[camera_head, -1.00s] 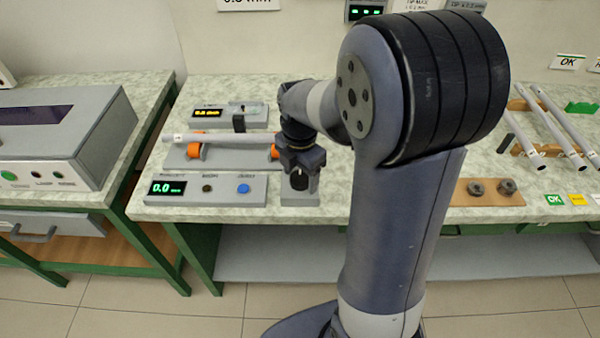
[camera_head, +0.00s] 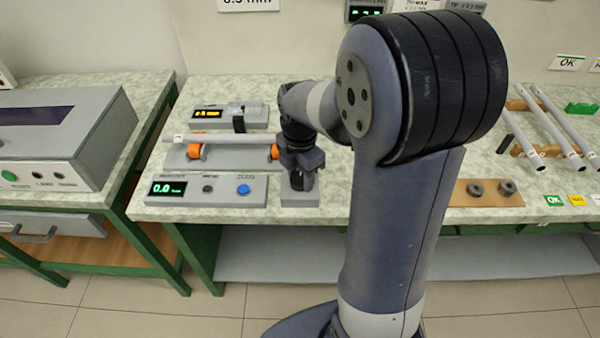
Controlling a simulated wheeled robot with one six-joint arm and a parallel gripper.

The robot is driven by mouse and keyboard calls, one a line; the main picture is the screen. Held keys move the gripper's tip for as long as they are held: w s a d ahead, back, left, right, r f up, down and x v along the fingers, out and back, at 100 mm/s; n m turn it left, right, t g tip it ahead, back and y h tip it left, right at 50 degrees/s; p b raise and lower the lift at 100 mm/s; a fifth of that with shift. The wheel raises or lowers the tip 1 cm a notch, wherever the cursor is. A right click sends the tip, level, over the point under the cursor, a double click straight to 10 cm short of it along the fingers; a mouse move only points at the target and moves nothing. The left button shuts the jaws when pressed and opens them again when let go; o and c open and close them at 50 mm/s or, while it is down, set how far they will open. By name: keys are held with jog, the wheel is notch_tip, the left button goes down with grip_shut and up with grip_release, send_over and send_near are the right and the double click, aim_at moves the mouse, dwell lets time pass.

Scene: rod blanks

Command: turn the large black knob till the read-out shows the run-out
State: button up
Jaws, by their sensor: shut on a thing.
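The large black knob (camera_head: 302,183) stands on a small grey block (camera_head: 300,200) at the bench's front edge, right of the read-out box. My gripper (camera_head: 302,176) points down over it with its jaws shut on the knob. The jaws hide much of the knob. The green read-out (camera_head: 167,188) at the left of the grey box shows 0.0. Behind it, a pale rod (camera_head: 215,139) lies level across orange rollers (camera_head: 194,151). A second, amber read-out (camera_head: 207,115) stands further back; its digits are too blurred to read surely.
A blue button (camera_head: 243,189) and a dark button (camera_head: 207,189) sit on the read-out box, close left of the knob. Several rods (camera_head: 545,125) lie on a rack at right. Two dark rings (camera_head: 476,189) sit on a brown board. A grey machine (camera_head: 60,130) stands left.

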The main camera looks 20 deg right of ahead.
jog(key=m+p, duration=0.1)
jog(key=m, duration=0.5)
jog(key=shift+m, duration=0.4)
jog(key=m+p, duration=0.1)
jog(key=m, duration=0.5)
jog(key=m+p, duration=0.1)
jog(key=m, duration=0.5)
jog(key=shift+m, duration=0.4)
jog(key=m, duration=0.6)
jog(key=o, duration=1)
jog(key=shift+r, duration=0.1)
